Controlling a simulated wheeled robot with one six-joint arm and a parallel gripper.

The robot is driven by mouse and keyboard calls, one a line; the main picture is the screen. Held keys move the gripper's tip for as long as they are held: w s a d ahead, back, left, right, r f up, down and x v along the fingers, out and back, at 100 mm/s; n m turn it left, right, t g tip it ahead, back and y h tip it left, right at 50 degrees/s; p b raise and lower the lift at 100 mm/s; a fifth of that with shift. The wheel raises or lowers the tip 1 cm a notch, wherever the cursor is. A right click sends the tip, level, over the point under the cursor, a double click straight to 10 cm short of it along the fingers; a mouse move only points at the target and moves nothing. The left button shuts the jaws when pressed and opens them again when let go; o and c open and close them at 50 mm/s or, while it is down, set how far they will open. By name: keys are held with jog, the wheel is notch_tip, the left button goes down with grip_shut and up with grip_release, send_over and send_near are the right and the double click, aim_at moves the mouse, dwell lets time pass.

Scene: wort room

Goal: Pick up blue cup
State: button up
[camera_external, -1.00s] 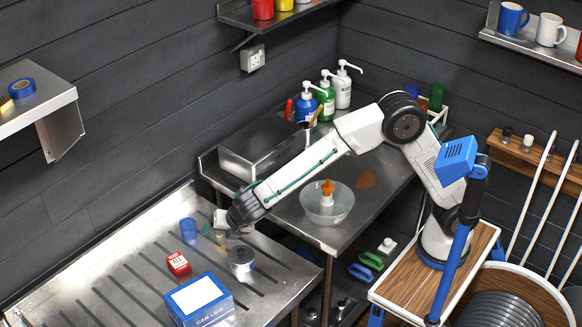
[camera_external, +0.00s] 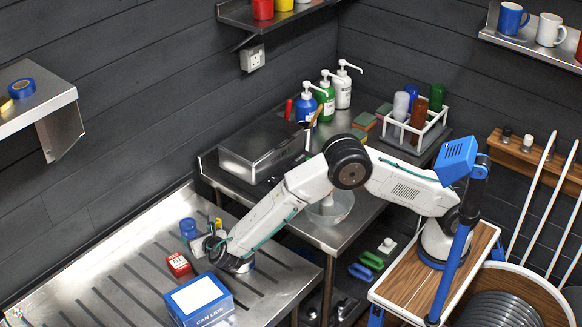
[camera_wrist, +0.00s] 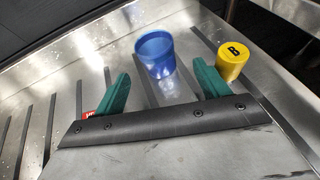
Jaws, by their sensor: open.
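The blue cup (camera_external: 188,228) stands upright on the slotted metal drain table (camera_external: 75,278).
A yellow cylinder marked B (camera_wrist: 233,61) stands right of the cup, close to the right finger. A red box (camera_external: 179,264) and a blue box (camera_external: 199,301) sit nearer the front. A metal can is mostly hidden behind my arm. The table left of the cup is clear.

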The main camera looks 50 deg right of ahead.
aim_at(192, 232)
jog(key=x, duration=0.7)
jog(key=shift+w+a, duration=0.1)
jog(key=shift+w, duration=0.15)
jog(key=c, duration=1.1)
